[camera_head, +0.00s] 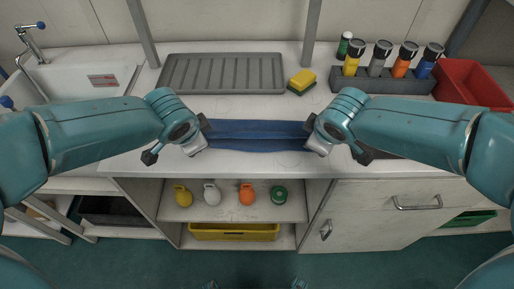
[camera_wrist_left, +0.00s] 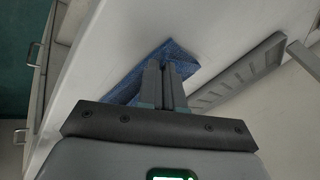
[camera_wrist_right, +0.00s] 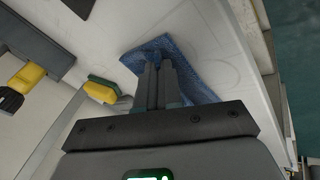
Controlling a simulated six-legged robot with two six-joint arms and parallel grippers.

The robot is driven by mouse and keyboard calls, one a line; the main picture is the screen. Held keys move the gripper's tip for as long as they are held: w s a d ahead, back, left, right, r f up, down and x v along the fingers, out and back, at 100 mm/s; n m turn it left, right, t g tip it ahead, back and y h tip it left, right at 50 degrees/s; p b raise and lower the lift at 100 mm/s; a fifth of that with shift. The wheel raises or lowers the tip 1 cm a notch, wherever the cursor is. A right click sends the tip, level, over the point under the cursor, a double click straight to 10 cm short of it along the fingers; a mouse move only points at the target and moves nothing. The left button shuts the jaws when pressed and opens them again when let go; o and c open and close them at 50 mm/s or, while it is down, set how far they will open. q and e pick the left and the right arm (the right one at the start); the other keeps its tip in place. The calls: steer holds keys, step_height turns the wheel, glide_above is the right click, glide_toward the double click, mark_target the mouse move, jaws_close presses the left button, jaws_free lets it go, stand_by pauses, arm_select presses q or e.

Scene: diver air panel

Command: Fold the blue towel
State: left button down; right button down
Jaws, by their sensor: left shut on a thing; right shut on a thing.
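The blue towel (camera_head: 257,134) lies on the white counter as a long narrow strip, with a lengthwise crease or edge along its middle. My left gripper (camera_head: 203,140) is at its left end and my right gripper (camera_head: 316,142) at its right end. In the left wrist view the closed fingers (camera_wrist_left: 164,80) are on the towel (camera_wrist_left: 174,50). In the right wrist view the closed fingers (camera_wrist_right: 157,80) are also on the towel (camera_wrist_right: 190,65). The grippers hide the towel's two ends in the head view.
A grey ribbed tray (camera_head: 222,74) lies behind the towel, with a yellow and green sponge (camera_head: 301,82) to its right. A rack (camera_head: 384,80) of several bottles and a red bin (camera_head: 474,84) stand back right. A sink (camera_head: 85,78) is back left. The counter's front edge is close.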

arm_select(q)
steer(key=shift+w, duration=0.1)
arm_select(e)
steer(key=shift+w+d, duration=0.1)
arm_select(q)
steer(key=c, duration=1)
jaws_free()
arm_select(e)
steer(key=c, duration=1)
jaws_free()
arm_select(q)
steer(key=v, duration=0.3)
steer(key=shift+r, duration=0.45)
arm_select(e)
steer(key=v, duration=0.3)
steer(key=shift+r, duration=0.45)
arm_select(q)
steer(key=s+v, duration=0.1)
steer(key=v, duration=0.6)
steer(key=shift+f, duration=0.3)
arm_select(e)
steer(key=s+v, duration=0.1)
steer(key=v, duration=0.6)
steer(key=shift+f, duration=0.25)
